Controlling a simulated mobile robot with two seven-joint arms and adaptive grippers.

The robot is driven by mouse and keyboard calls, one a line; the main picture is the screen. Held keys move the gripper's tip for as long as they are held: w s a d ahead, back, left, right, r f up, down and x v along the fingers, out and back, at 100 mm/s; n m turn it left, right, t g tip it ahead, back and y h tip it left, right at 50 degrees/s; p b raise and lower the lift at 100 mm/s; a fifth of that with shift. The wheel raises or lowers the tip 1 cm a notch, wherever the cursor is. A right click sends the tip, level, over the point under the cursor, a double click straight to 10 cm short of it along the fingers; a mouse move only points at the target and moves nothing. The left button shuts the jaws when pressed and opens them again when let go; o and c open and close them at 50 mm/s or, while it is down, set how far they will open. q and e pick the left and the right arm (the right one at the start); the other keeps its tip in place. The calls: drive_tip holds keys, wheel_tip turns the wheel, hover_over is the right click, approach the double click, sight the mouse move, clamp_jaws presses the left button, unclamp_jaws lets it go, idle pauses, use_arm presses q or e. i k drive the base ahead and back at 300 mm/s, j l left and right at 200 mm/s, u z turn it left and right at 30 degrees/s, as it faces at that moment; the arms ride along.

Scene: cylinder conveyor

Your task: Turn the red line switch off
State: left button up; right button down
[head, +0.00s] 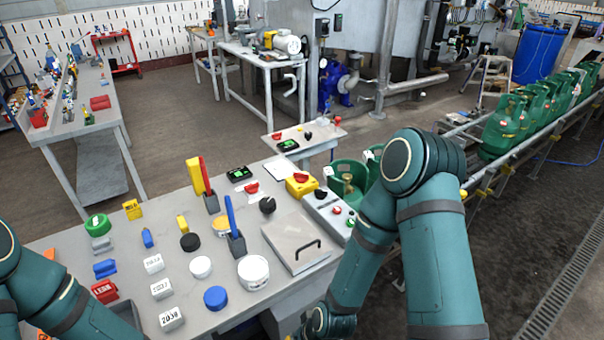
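A yellow box with a red knob (300,178) stands at the far right edge of the grey worktable. Beside it, a grey control box (328,214) carries a black knob (320,193), a red button (337,210) and a green button. Another red knob (251,187) sits on a white base further left. I cannot tell which of these red controls is the line switch, nor its setting.
Green gas cylinders (505,125) line the conveyor (478,165) at right. A small table (322,140) stands behind.

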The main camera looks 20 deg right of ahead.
sight(300, 177)
drive_tip(key=i+l, duration=0.1)
drive_tip(key=l, duration=0.45)
drive_tip(key=i+l, duration=0.1)
drive_tip(key=l, duration=0.5)
drive_tip(key=i+l, duration=0.1)
drive_tip(key=l, duration=0.45)
drive_tip(key=i+l+u, duration=0.1)
drive_tip(key=l, duration=1.05)
drive_tip(key=i, duration=0.1)
